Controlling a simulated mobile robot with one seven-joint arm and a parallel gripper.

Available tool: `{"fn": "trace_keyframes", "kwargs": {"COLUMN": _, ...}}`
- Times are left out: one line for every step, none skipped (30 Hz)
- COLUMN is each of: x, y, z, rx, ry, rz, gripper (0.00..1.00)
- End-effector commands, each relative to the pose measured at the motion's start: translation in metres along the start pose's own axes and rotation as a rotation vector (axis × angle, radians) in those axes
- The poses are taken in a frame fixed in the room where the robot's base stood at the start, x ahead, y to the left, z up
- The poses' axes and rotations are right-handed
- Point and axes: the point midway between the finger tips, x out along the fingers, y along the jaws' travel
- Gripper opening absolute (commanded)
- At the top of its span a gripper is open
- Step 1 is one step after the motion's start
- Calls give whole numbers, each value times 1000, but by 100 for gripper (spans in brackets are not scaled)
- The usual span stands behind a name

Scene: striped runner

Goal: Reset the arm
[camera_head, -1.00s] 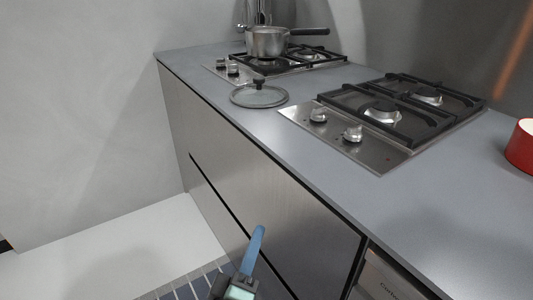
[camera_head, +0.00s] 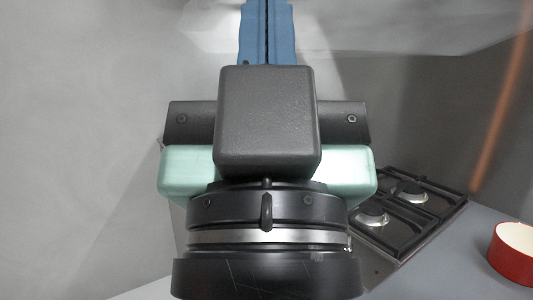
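My gripper (camera_head: 267,28) fills the middle of the head view, very close to the camera. Its two blue fingers point up to the top edge, side by side with only a thin dark seam between them. They look shut, and I see nothing held between them. Their tips are at or beyond the top edge. The dark and pale green gripper body and the black wrist below it hide much of the counter.
A gas hob (camera_head: 412,205) with black grates stands on the grey counter (camera_head: 455,262) at the right, partly hidden by my wrist. A red round container (camera_head: 512,262) stands at the right edge. The grey wall fills the left side.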

Motion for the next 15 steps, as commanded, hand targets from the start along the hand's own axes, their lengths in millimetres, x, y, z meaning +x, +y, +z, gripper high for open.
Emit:
{"fn": "trace_keyframes", "kwargs": {"x": 25, "y": 0, "z": -23, "rx": 0, "ry": -1, "rz": 0, "gripper": 0}}
{"fn": "trace_keyframes", "kwargs": {"x": 32, "y": 0, "z": -29, "rx": 0, "ry": -1, "rz": 0, "gripper": 0}}
{"fn": "trace_keyframes", "kwargs": {"x": 41, "y": 0, "z": -38, "rx": 0, "ry": -1, "rz": 0, "gripper": 0}}
{"fn": "trace_keyframes", "kwargs": {"x": 48, "y": 0, "z": -44, "rx": 0, "ry": -1, "rz": -1, "gripper": 0}}
{"fn": "trace_keyframes", "kwargs": {"x": 54, "y": 0, "z": -50, "rx": 0, "ry": -2, "rz": -1, "gripper": 0}}
{"fn": "trace_keyframes", "kwargs": {"x": 63, "y": 0, "z": -59, "rx": 0, "ry": -2, "rz": -1, "gripper": 0}}
{"fn": "trace_keyframes", "kwargs": {"x": 70, "y": 0, "z": -65, "rx": 0, "ry": -2, "rz": -1, "gripper": 0}}
{"fn": "trace_keyframes", "kwargs": {"x": 77, "y": 0, "z": -71, "rx": 0, "ry": -2, "rz": -1, "gripper": 0}}
{"fn": "trace_keyframes", "kwargs": {"x": 86, "y": 0, "z": -80, "rx": 0, "ry": -2, "rz": -1, "gripper": 0}}
{"fn": "trace_keyframes", "kwargs": {"x": 93, "y": 0, "z": -86, "rx": 0, "ry": -2, "rz": -1, "gripper": 0}}
{"fn": "trace_keyframes", "kwargs": {"x": 99, "y": 0, "z": -92, "rx": 0, "ry": -2, "rz": -1, "gripper": 0}}
{"fn": "trace_keyframes", "kwargs": {"x": 108, "y": 0, "z": -100, "rx": 0, "ry": -2, "rz": -1, "gripper": 0}}
{"fn": "trace_keyframes", "kwargs": {"x": 114, "y": -1, "z": -106, "rx": 0, "ry": -2, "rz": -1, "gripper": 0}}
{"fn": "trace_keyframes", "kwargs": {"x": 119, "y": -1, "z": -111, "rx": 0, "ry": -3, "rz": -1, "gripper": 0}}
{"fn": "trace_keyframes", "kwargs": {"x": 126, "y": -1, "z": -118, "rx": 0, "ry": -3, "rz": -1, "gripper": 0}}
